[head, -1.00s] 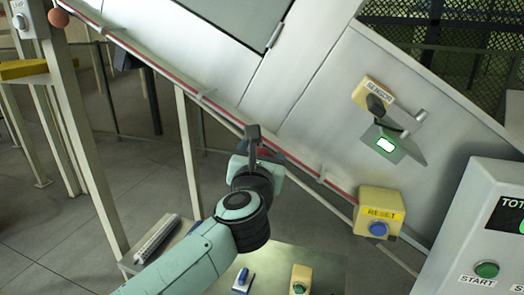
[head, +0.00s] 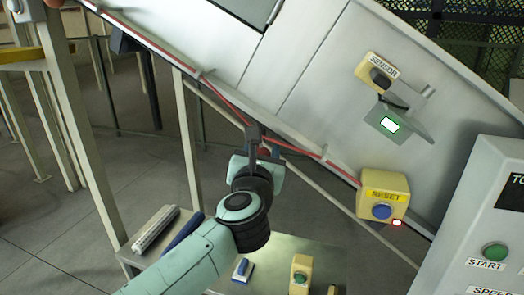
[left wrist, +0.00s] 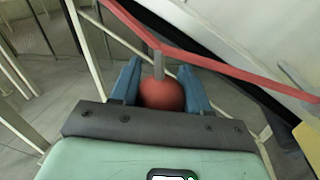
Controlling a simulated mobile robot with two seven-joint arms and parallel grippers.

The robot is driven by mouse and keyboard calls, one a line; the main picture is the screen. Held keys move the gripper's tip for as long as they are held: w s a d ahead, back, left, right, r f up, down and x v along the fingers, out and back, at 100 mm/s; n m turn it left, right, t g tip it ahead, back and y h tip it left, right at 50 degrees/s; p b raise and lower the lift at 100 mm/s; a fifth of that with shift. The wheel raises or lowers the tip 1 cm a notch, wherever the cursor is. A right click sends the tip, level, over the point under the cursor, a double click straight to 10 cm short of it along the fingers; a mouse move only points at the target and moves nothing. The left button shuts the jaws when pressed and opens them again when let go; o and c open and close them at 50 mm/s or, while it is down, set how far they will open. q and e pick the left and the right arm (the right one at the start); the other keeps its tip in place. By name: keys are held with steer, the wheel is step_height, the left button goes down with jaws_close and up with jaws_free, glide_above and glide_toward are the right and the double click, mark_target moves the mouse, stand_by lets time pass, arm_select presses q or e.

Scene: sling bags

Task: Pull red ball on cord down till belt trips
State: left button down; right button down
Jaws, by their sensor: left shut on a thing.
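The red ball (left wrist: 162,93) sits between the two blue fingers of my left gripper (left wrist: 160,88) in the left wrist view, and the gripper is shut on it. A short grey stem joins the ball to the red cord (left wrist: 225,69) above. In the head view the cord (head: 226,100) runs along the sloping grey machine side and bends down to a V at my left gripper (head: 262,154). The ball is mostly hidden there. A small red lamp (head: 397,223) is lit on the yellow RESET box (head: 384,195). My right gripper is out of view.
A SENSOR unit (head: 383,68) with a lit green-white display (head: 390,125) is on the machine side. A control cabinet (head: 492,215) with a green START button stands at the right. A bench (head: 270,262) with small items lies below my left arm.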

arm_select(q)
steer(key=c, duration=0.5)
jaws_free()
steer(key=shift+c, duration=0.2)
steer(key=shift+s, duration=0.5)
steer(key=s+a+b, duration=0.1)
steer(key=s+b, duration=0.2)
steer(key=s, duration=0.9)
steer(key=shift+s+a, duration=0.15)
steer(key=shift+a, duration=0.1)
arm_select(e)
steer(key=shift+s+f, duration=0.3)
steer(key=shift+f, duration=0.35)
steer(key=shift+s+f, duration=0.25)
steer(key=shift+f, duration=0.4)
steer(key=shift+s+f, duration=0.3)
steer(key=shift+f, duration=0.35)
